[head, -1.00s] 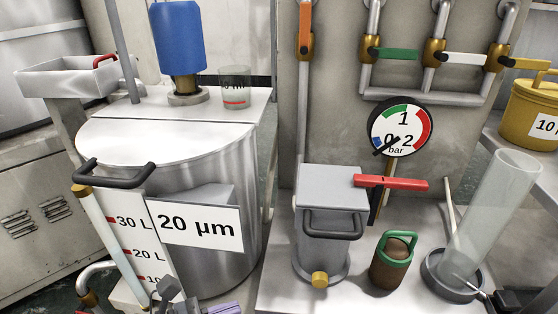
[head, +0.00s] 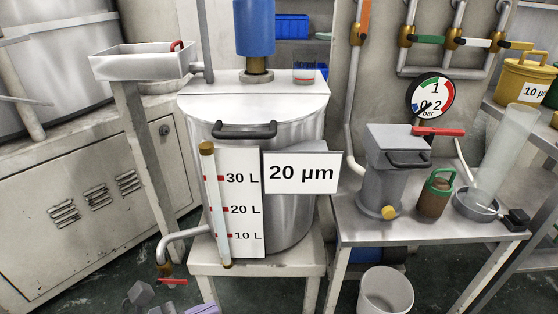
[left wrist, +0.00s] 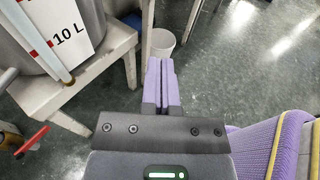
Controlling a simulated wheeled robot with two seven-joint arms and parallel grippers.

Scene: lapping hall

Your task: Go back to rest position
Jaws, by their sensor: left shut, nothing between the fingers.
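My right gripper is in neither view.
A steel tank (head: 290,225) labelled 20 µm stands on a stand (head: 280,263) ahead. A red-handled tap (head: 172,282) sticks out low at its left. A bench (head: 350,215) with a grey filter housing (head: 392,165) stands right. The bucket (head: 386,291) is on the floor.

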